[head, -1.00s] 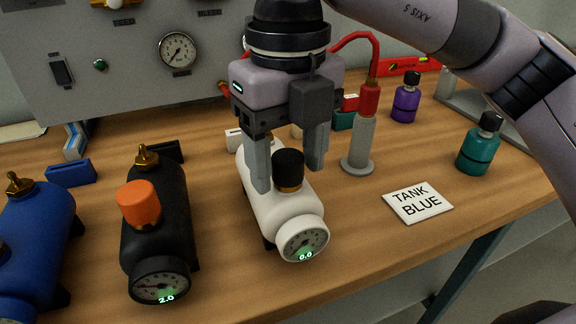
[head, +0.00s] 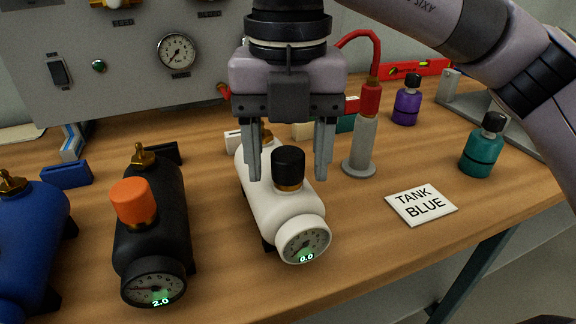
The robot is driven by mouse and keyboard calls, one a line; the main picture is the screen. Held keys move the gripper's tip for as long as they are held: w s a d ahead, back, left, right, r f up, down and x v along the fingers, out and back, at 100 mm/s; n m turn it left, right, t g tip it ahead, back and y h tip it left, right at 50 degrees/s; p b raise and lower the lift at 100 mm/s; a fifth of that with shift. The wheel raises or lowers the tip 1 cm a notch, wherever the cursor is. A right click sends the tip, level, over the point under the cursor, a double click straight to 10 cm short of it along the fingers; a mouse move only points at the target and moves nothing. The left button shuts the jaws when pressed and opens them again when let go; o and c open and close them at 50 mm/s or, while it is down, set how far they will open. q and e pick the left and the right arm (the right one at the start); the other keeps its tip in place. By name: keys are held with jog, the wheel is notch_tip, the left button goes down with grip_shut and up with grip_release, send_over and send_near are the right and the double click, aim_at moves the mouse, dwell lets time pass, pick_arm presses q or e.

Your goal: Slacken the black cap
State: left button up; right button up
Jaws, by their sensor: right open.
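The black cap (head: 288,162) sits upright on a brass fitting on top of the white tank (head: 272,207). The white tank's gauge (head: 304,243) reads 0.0. My right gripper (head: 288,178) points down over the white tank. It is open, with one finger to the left of the cap and one to the right, and a visible gap on both sides. In this view the cap appears between the fingers; whether the fingers are at the same depth as the cap is hard to tell. My left gripper is not in view.
A black tank (head: 152,230) with an orange cap (head: 133,203) and a blue tank (head: 28,245) stand left. A grey post with a red top (head: 369,100) stands close right of the gripper. A "TANK BLUE" card (head: 421,205) and teal bottle (head: 484,146) are farther right.

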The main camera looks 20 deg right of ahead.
jog(key=m+b, duration=0.1)
jog(key=m, duration=0.1)
jog(key=shift+m, duration=1)
jog(key=shift+c, duration=0.3)
jog(key=c, duration=0.9)
jog(key=shift+o, duration=0.2)
jog(key=n, duration=0.3)
jog(key=shift+n, duration=0.5)
